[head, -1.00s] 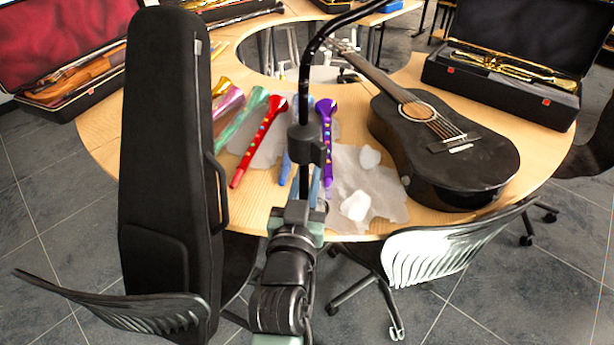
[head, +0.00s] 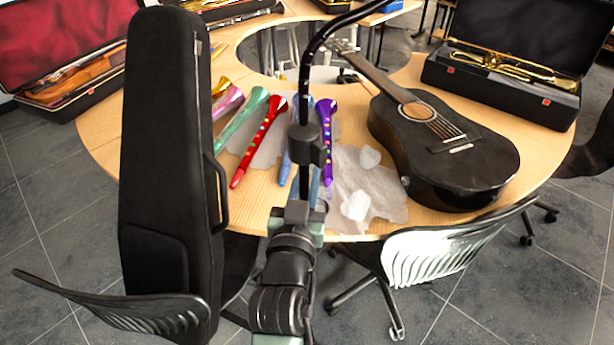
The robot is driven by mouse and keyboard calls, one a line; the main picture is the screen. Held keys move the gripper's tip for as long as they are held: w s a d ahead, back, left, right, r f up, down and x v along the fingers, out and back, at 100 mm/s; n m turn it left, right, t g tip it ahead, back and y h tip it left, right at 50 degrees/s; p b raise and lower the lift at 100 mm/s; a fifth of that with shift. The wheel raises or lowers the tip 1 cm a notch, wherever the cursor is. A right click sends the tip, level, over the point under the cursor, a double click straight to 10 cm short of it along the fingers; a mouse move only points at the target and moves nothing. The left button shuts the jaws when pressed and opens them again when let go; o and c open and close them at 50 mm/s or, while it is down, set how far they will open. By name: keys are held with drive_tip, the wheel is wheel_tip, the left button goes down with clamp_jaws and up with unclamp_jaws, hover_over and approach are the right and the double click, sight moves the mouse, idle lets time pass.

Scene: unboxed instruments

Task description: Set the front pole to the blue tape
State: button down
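A black pole (head: 304,90) rises in front of the table in the middle of the head view and bends over to the upper right. A dark collar (head: 308,146) sits partway up it. My arm comes up from the bottom, and my gripper (head: 299,208) is at the lower end of the visible pole. My wrist hides its fingertips, so I cannot tell whether they are open or touch the pole. A blue toy horn (head: 285,168) shows behind the pole. I cannot make out any blue tape for certain.
A black guitar (head: 470,168) and several coloured toy horns lie on the curved wooden table (head: 255,203). A tall black case (head: 165,150) stands close on the left. Chairs (head: 430,258) stand at the front edge. Open instrument cases (head: 500,87) lie farther back.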

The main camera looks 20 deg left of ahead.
wheel_tip(320, 180, up, 25)
drive_tip(key=p, duration=1.7)
drive_tip(key=shift+p, duration=0.35)
drive_tip(key=shift+f, duration=0.1)
drive_tip(key=c, duration=0.8)
unclamp_jaws()
drive_tip(key=shift+f, duration=0.25)
drive_tip(key=shift+b+v, duration=1.7)
drive_tip(key=shift+v, duration=4.8)
